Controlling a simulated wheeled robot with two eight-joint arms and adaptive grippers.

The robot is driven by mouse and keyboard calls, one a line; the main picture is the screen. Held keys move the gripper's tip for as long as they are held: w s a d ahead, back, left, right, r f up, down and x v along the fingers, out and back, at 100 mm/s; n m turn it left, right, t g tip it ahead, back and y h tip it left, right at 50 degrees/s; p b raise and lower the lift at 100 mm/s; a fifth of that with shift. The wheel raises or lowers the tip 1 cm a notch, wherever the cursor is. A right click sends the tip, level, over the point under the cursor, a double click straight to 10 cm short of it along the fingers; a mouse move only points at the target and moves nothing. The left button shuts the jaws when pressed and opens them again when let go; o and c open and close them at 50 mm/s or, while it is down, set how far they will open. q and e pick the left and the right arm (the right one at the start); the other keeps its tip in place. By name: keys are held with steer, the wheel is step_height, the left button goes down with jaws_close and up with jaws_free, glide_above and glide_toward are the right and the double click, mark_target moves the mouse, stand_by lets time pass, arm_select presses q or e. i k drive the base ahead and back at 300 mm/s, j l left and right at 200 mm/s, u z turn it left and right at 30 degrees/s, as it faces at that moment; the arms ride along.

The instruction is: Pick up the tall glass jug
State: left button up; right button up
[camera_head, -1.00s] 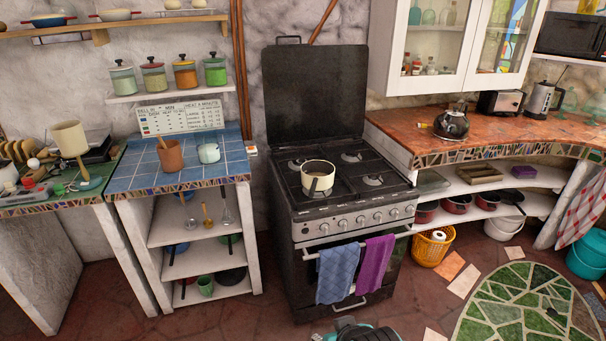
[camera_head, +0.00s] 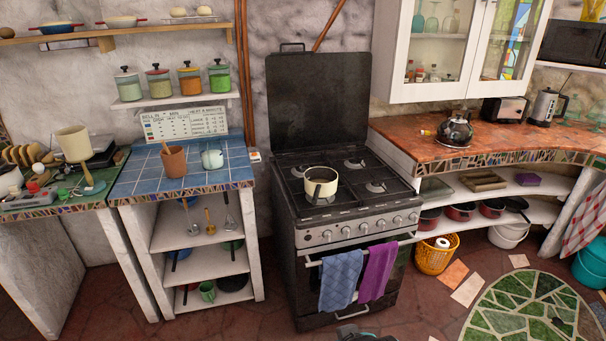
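I cannot single out a tall glass jug with certainty. Pale green, see-through glassware (camera_head: 571,108) stands at the far right of the tiled counter, past the electric kettle, and is small and faint. More clear glass vessels (camera_head: 432,22) stand behind the doors of the white wall cabinet. Neither gripper can be made out. Only a small dark piece, probably part of my body, shows at the bottom edge below the stove.
A stove (camera_head: 345,190) with a cream pot (camera_head: 320,184) stands in the middle. The orange counter (camera_head: 420,136) holds a black kettle (camera_head: 455,130), a toaster (camera_head: 505,109) and an electric kettle (camera_head: 546,105). A yellow basket (camera_head: 434,258) sits on the floor. Floor at the front right is open.

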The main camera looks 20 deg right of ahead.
mark_target(210, 143)
steer(key=i, duration=0.6)
steer(key=i+j, duration=0.15)
steer(key=i, duration=0.45)
